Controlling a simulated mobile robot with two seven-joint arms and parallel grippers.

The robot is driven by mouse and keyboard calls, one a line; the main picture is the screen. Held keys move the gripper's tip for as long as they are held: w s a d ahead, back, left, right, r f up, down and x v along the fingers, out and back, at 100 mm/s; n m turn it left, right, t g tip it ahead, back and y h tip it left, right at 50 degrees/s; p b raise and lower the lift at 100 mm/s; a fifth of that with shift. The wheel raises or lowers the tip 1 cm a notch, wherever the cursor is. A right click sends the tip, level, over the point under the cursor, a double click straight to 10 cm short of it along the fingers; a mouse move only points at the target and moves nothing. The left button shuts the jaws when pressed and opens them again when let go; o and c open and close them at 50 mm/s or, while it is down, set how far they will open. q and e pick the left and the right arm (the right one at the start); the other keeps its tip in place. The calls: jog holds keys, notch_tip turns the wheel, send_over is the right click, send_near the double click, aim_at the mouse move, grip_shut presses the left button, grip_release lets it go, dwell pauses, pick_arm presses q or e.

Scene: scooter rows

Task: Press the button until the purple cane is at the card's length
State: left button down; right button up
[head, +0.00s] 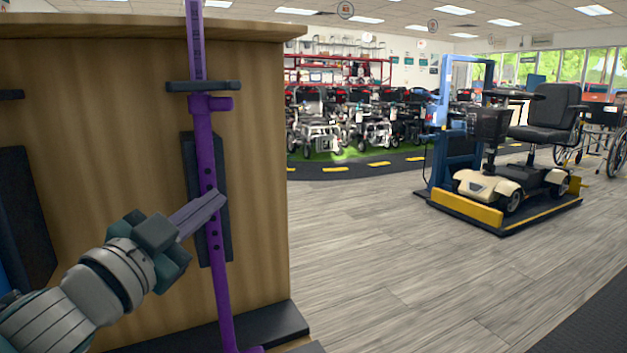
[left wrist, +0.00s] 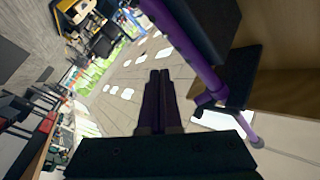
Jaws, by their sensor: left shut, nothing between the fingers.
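The purple cane (head: 205,150) stands upright in front of a wooden panel, held by a dark bracket (head: 203,86). A purple collar with a side knob (head: 220,104) sits just below the bracket. Several dark holes run down the lower shaft. My left gripper (head: 221,198) is shut and empty, its fingertips at the shaft by the holes, well below the collar; I cannot tell if they touch. In the left wrist view the shut fingers (left wrist: 160,76) show beside the cane (left wrist: 186,42). I cannot make out a card or which part is the button.
The wooden panel (head: 262,180) fills the left, with a dark backing strip (head: 191,165) behind the cane and a dark base (head: 272,325) below. Open grey floor (head: 380,265) lies to the right. A scooter (head: 490,190) stands on a lift platform farther off, with rows of wheelchairs behind.

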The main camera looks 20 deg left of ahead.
pick_arm(q)
jog(key=shift+s+d+p, duration=0.35)
jog(key=shift+s+d, duration=0.75)
jog(key=shift+d, duration=0.1)
dwell(0.8)
